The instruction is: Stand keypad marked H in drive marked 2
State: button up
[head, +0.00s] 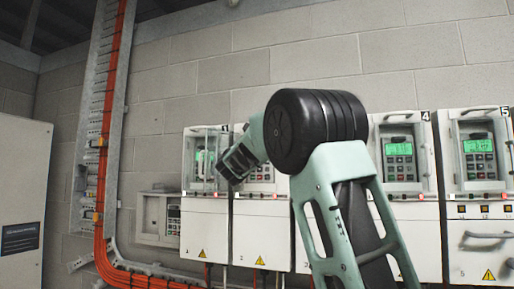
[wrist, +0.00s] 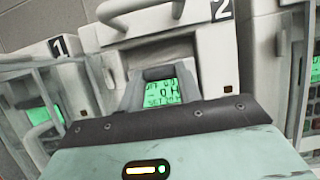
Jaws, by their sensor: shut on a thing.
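The keypad marked H (wrist: 161,94) shows in the wrist view, its green screen lit with an H on it. Its lower part is hidden behind the body of my gripper. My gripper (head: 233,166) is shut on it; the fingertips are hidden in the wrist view. The drive marked 2 (wrist: 205,52) rises right behind the keypad, its number plate at the upper right. Whether the keypad touches the drive or its seat cannot be told. In the head view my gripper is in front of the drives at the left end of the row, overlapping drive 2 (head: 258,222).
Drive 1 (head: 205,230) stands left of drive 2, with a clear door and a lit keypad behind it. Drives 4 (head: 409,232) and 5 (head: 490,247) stand to the right. A small wall box (head: 149,218) is at the left. Orange cables (head: 103,160) run down the wall.

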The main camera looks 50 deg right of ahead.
jog(key=shift+f, duration=0.25)
jog(key=o, duration=1)
jog(key=shift+b+v, duration=4.2)
jog(key=shift+v, duration=4.5)
jog(key=shift+s, duration=0.1)
